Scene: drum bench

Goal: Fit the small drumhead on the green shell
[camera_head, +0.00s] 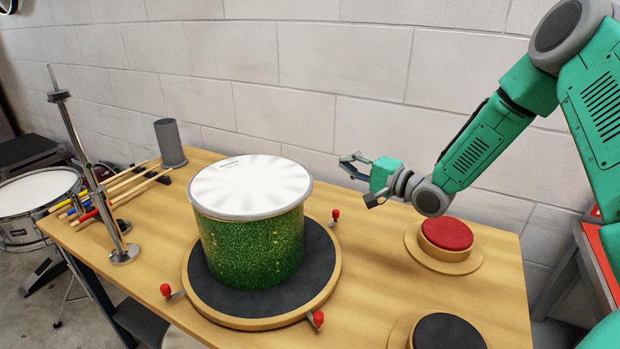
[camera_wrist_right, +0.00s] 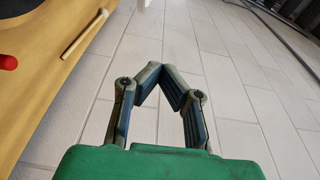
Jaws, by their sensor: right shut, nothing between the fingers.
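The white drumhead (camera_head: 250,184) with its silver rim lies over the top of the green sparkly shell (camera_head: 252,246). Its rim covers the shell's upper edge all around the visible side, and it looks about level. The shell stands upright on a round wooden turntable with a dark top (camera_head: 315,262). My right gripper (camera_head: 350,165) is in the air to the right of the drumhead, apart from it. Its fingers meet at the tips in the right wrist view (camera_wrist_right: 158,68), shut and empty. My left gripper is not in view.
Red clamp knobs (camera_head: 317,318) surround the turntable. A red round pad (camera_head: 446,234) and a black one (camera_head: 447,333) sit at the right. Drumsticks (camera_head: 128,183), a grey cylinder (camera_head: 170,143) and a metal stand (camera_head: 122,254) are at the left. The brick wall is close behind.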

